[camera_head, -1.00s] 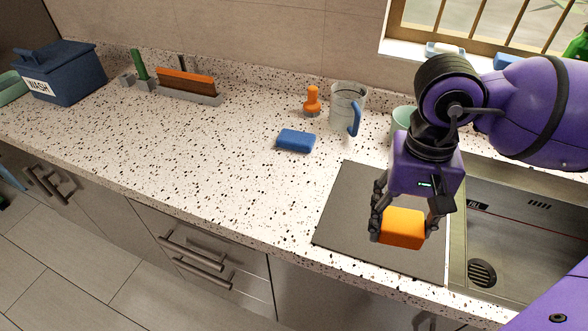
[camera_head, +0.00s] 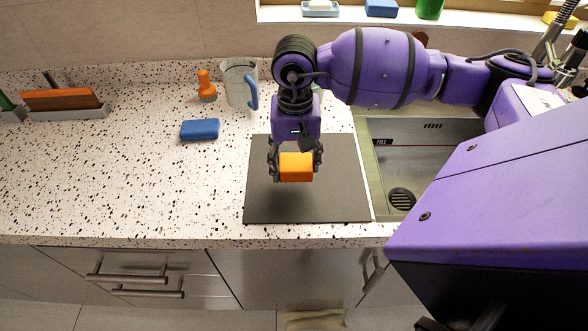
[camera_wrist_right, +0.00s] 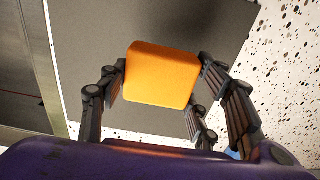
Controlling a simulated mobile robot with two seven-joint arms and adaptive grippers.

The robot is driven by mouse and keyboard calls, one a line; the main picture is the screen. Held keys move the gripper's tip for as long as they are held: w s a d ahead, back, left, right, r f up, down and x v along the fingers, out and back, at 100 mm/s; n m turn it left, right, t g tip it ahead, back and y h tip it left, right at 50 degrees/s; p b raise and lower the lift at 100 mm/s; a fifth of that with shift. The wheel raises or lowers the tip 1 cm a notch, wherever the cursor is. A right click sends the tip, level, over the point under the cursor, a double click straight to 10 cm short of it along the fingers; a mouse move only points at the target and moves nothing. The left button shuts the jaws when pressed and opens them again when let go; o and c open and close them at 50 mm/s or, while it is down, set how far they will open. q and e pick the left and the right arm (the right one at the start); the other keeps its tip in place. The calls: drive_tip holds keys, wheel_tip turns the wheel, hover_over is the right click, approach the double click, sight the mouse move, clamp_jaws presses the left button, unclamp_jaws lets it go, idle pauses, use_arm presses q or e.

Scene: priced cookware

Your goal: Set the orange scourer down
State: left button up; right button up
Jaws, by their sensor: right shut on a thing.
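The orange scourer (camera_head: 296,167) is a small orange block. My right gripper (camera_head: 296,172) is shut on it, with a finger at each side. The scourer is over the dark grey mat (camera_head: 310,204) on the counter and appears to be held above it. In the right wrist view the scourer (camera_wrist_right: 161,75) sits between the fingers (camera_wrist_right: 158,95), with the grey mat (camera_wrist_right: 200,22) behind it. My left gripper is not in view.
A blue sponge (camera_head: 200,129) lies left of the mat. A clear jug (camera_head: 238,84) with a blue handle and an orange-handled brush (camera_head: 205,86) stand behind it. The sink (camera_head: 420,150) is to the right.

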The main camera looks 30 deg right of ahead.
sight(293, 172)
drive_tip(key=shift+w+f, duration=0.4)
drive_tip(key=shift+f, duration=0.05)
drive_tip(key=shift+w+f, duration=0.1)
drive_tip(key=shift+f, duration=1.9)
drive_tip(key=o, duration=1)
drive_tip(key=shift+r, duration=0.1)
drive_tip(key=shift+o, duration=0.2)
wheel_tip(293, 172, up, 12)
drive_tip(key=shift+w+r+b, duration=0.1)
drive_tip(key=shift+r+b, duration=0.15)
drive_tip(key=shift+b, duration=0.05)
